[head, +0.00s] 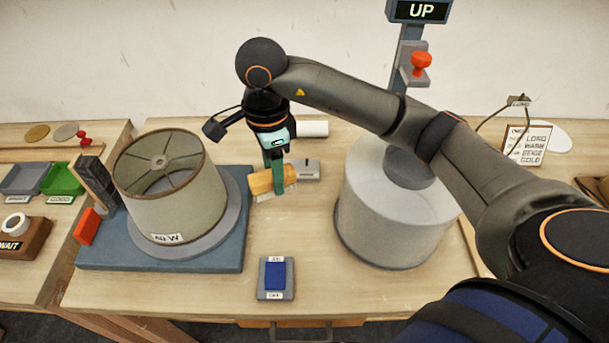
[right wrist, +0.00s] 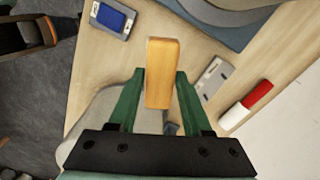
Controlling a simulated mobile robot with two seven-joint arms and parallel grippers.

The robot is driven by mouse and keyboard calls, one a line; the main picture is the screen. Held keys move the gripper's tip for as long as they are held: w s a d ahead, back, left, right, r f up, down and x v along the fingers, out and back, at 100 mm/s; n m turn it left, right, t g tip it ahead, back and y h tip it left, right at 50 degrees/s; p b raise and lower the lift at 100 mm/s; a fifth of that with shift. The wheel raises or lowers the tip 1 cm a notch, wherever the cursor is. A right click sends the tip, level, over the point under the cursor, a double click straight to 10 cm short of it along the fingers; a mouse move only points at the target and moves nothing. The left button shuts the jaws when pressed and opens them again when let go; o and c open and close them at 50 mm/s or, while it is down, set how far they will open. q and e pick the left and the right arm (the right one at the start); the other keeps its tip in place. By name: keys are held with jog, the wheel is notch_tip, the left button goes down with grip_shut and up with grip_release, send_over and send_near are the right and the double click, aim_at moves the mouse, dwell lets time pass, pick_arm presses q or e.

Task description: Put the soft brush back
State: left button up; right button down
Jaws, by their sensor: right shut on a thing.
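The soft brush, seen as a tan wooden block (head: 261,182), is between the green fingers of my right gripper (head: 276,178). In the right wrist view the block (right wrist: 161,70) sticks out past the fingertips of the right gripper (right wrist: 160,90), which is shut on it. A pale edge, perhaps bristles, shows beside the fingers in the head view. A grey labelled holder (head: 306,169) lies just right of the brush; it also shows in the right wrist view (right wrist: 212,77). I cannot tell how high the brush is above the table. My left gripper is not in view.
A lampshade (head: 170,190) stands on a blue base (head: 135,262) to the left. A large grey-white drum (head: 390,220) stands to the right. A blue-topped pad (head: 278,278) lies in front. A red and white cylinder (right wrist: 247,107) lies behind the holder.

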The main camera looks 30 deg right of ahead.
jog(key=w+d+f, duration=0.1)
jog(key=d+f, duration=0.3)
jog(key=w+d+f+p, duration=0.1)
jog(key=w+d+f, duration=0.1)
jog(key=d+f, duration=0.2)
jog(key=w+d+f+p, duration=0.1)
jog(key=w+d+f, duration=0.1)
jog(key=d+f, duration=0.2)
jog(key=shift+f, duration=0.2)
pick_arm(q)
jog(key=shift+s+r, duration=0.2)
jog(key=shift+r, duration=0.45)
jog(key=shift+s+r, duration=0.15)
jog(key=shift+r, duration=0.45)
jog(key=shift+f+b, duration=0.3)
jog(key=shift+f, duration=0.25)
pick_arm(e)
jog(key=shift+f, duration=0.6)
jog(key=shift+c, duration=1.7)
grip_release()
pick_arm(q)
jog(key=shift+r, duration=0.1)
